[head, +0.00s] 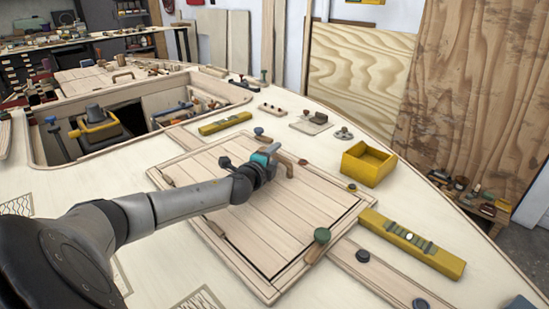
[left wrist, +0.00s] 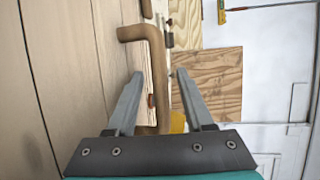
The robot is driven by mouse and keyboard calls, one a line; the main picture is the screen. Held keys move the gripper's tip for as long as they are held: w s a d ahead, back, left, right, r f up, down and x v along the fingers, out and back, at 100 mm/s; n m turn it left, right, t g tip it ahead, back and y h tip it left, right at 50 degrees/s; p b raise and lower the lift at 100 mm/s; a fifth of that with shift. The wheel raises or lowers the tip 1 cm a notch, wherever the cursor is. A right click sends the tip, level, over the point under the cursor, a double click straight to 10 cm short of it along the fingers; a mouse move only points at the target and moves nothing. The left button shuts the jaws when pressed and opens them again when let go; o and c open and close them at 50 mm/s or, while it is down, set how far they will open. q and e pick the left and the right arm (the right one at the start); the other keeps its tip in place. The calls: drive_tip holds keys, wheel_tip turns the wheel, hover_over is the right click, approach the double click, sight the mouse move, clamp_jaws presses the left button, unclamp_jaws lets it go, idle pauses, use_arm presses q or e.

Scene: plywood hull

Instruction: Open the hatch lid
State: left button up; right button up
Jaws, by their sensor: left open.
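The hatch lid (head: 285,215) is a pale planked panel lying flat in its frame on the deck, and looks closed. A brown wooden handle (head: 284,160) stands near its far edge. My left gripper (head: 276,153) is at this handle, reaching across the lid from the left. In the left wrist view, my left gripper (left wrist: 160,76) is open, and the bent handle (left wrist: 155,60) runs between its two fingers, nearer the left one. The lid planks (left wrist: 60,85) fill the left of that view. I cannot tell whether either finger touches the handle. My right gripper does not show.
A yellow open box (head: 368,164) and a yellow level-like bar (head: 412,243) lie right of the lid. An open hatchway (head: 150,120) with tools lies behind left. Another yellow bar (head: 225,123) lies behind the lid.

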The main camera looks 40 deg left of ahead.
use_arm(q)
drive_tip(key=shift+w, duration=0.1)
clamp_jaws()
idle(0.5)
idle(1.0)
